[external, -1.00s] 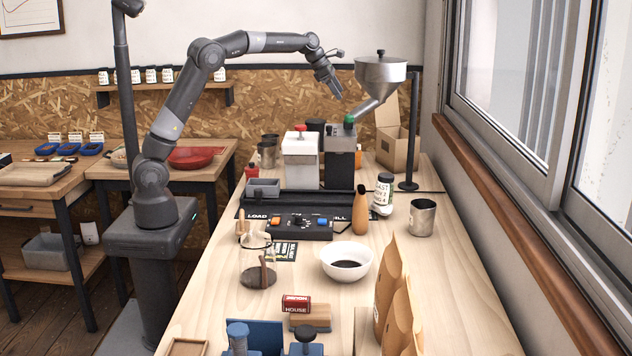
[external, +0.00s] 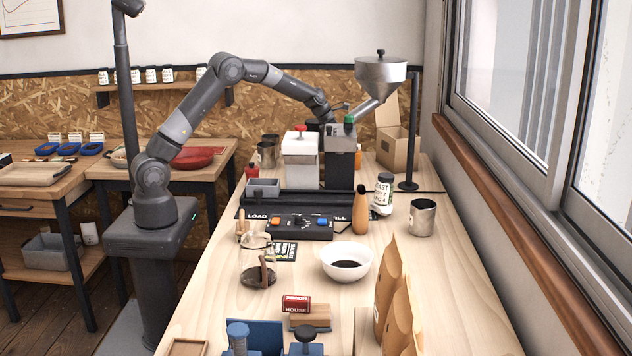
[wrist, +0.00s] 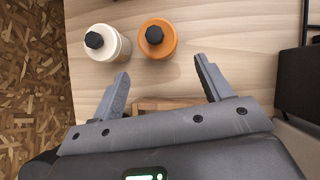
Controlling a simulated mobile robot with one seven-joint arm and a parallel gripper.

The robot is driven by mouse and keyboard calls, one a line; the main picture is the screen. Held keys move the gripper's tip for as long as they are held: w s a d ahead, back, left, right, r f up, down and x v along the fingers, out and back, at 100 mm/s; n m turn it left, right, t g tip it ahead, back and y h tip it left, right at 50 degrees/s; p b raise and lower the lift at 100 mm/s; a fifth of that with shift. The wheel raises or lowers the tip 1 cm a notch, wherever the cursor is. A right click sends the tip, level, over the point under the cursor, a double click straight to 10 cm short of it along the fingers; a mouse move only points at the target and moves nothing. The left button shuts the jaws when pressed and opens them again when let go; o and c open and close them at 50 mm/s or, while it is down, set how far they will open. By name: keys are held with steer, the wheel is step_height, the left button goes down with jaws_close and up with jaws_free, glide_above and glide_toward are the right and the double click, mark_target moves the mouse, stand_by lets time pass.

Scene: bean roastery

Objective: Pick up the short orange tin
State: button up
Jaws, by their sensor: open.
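In the wrist view, a round orange tin (wrist: 157,39) with a black cap stands on the wooden surface, seen from above. It is just beyond the fingertips of my gripper (wrist: 162,69), roughly in line with the gap between them. My gripper is open and I see no contact with the tin. A cream container (wrist: 106,44) with a black cap stands close to the tin's left. In the external view my gripper's fingers are hidden behind the grinders. A small orange patch (external: 358,159) shows beside the dark grinder; I cannot tell if it is this tin.
A brown block-like thing (wrist: 165,103) lies between the fingers, partly hidden by my gripper. A dark box (wrist: 299,80) stands at the right of the wrist view. The white grinder (external: 300,162), dark grinder (external: 340,165) and steel funnel (external: 380,75) crowd the external view's arm end.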

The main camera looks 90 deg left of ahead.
steer(key=x, duration=1)
steer(key=shift+w+f, duration=0.15)
steer(key=c, duration=1.1)
